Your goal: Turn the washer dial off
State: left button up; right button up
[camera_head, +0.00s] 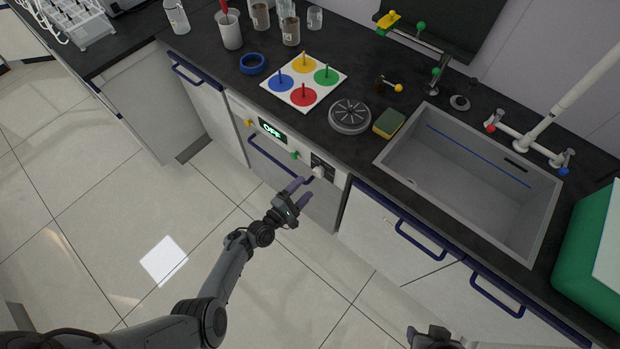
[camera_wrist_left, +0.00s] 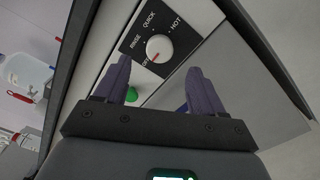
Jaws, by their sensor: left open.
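The washer dial (camera_head: 318,172) is a round white knob on a black plate at the right end of the washer's front panel. In the left wrist view the dial (camera_wrist_left: 159,46) has labels OFF, RINSE, QUICK and HOT around it. Its red mark points down-left, toward the OFF label. The washer display (camera_head: 271,130) reads OFF in green. My left gripper (camera_head: 303,189) is open and empty, in front of the panel and just short of the dial. In the wrist view its purple fingers (camera_wrist_left: 159,68) stand apart on either side of the dial, apparently not touching it.
A blue washer handle (camera_head: 278,160) runs below the panel, close to my left gripper. A green button (camera_head: 295,155) sits left of the dial. The counter above holds a sponge (camera_head: 389,122), a round grey disc (camera_head: 349,115) and a sink (camera_head: 470,170). The floor in front is clear.

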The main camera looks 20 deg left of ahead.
pick_arm(q)
jog(key=v, duration=0.3)
jog(key=shift+s+p, duration=0.1)
jog(key=shift+p, duration=0.2)
